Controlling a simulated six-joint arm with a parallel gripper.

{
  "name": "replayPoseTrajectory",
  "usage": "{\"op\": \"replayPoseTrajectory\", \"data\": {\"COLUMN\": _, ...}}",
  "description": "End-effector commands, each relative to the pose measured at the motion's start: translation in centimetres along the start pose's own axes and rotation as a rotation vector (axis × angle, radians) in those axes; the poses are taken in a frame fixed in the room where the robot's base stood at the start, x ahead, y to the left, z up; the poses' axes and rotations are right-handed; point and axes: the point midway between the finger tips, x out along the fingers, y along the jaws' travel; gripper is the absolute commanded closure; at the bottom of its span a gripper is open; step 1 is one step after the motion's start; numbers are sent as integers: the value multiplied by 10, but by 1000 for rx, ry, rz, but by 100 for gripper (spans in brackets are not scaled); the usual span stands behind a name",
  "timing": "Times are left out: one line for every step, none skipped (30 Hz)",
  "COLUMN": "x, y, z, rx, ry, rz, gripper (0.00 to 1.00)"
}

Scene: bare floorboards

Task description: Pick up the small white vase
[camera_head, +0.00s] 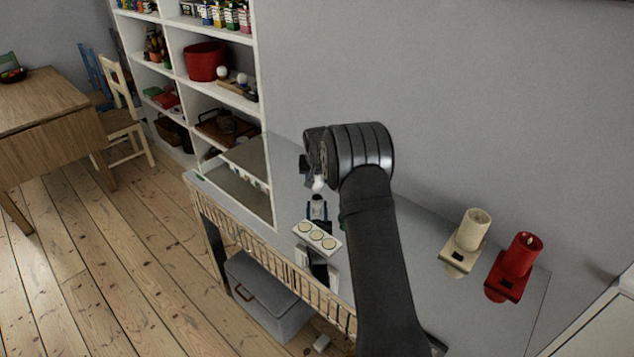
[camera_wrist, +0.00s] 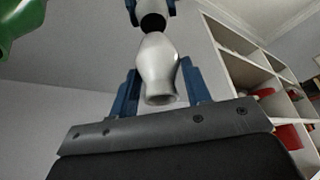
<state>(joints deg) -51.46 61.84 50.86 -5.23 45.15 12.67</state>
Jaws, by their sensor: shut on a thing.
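The small white vase (camera_wrist: 158,68) stands out in the wrist view between the two blue fingers of my gripper (camera_wrist: 160,85). My gripper is shut on it. In the head view my gripper (camera_head: 317,178) is over the grey-topped cabinet, and only a small white part of the vase (camera_head: 319,184) shows beside the dark wrist. The rest of the vase is hidden there. A blue and black part at the top of the wrist view is unclear.
On the cabinet top (camera_head: 430,255) are a white holder (camera_head: 300,234) with three round candles, a cream candle (camera_head: 473,230) and a red candle (camera_head: 522,254). A mirror-like panel (camera_head: 247,180) and white shelves (camera_head: 212,85) stand left. A green rounded thing (camera_wrist: 18,22) shows in the wrist view.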

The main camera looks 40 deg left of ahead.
Motion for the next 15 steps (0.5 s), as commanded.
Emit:
{"op": "replayPoseTrajectory", "data": {"x": -8, "y": 0, "z": -4, "rx": 0, "ry": 3, "rz": -1, "gripper": 82}}
{"op": "replayPoseTrajectory", "data": {"x": -13, "y": 0, "z": -6, "rx": 0, "ry": 3, "rz": -1, "gripper": 82}}
{"op": "replayPoseTrajectory", "data": {"x": -20, "y": 0, "z": -10, "rx": 0, "ry": 4, "rz": -1, "gripper": 82}}
{"op": "replayPoseTrajectory", "data": {"x": -26, "y": 0, "z": -11, "rx": 0, "ry": 3, "rz": -1, "gripper": 82}}
{"op": "replayPoseTrajectory", "data": {"x": -29, "y": 9, "z": -9, "rx": 3, "ry": 1, "rz": 1, "gripper": 82}}
{"op": "replayPoseTrajectory", "data": {"x": -35, "y": 17, "z": -7, "rx": 4, "ry": 1, "rz": 1, "gripper": 82}}
{"op": "replayPoseTrajectory", "data": {"x": -40, "y": 24, "z": -6, "rx": 5, "ry": 1, "rz": 1, "gripper": 82}}
{"op": "replayPoseTrajectory", "data": {"x": -45, "y": 30, "z": -5, "rx": 4, "ry": 1, "rz": 1, "gripper": 82}}
{"op": "replayPoseTrajectory", "data": {"x": -52, "y": 39, "z": -4, "rx": 4, "ry": 2, "rz": 1, "gripper": 82}}
{"op": "replayPoseTrajectory", "data": {"x": -57, "y": 46, "z": -3, "rx": 4, "ry": 2, "rz": 1, "gripper": 82}}
{"op": "replayPoseTrajectory", "data": {"x": -62, "y": 53, "z": -2, "rx": 4, "ry": 2, "rz": 1, "gripper": 82}}
{"op": "replayPoseTrajectory", "data": {"x": -68, "y": 60, "z": -1, "rx": 4, "ry": 1, "rz": 1, "gripper": 82}}
{"op": "replayPoseTrajectory", "data": {"x": -73, "y": 67, "z": 0, "rx": 4, "ry": 2, "rz": 1, "gripper": 82}}
{"op": "replayPoseTrajectory", "data": {"x": -76, "y": 72, "z": 1, "rx": 4, "ry": 1, "rz": 1, "gripper": 82}}
{"op": "replayPoseTrajectory", "data": {"x": -82, "y": 78, "z": 2, "rx": 3, "ry": 1, "rz": 1, "gripper": 82}}
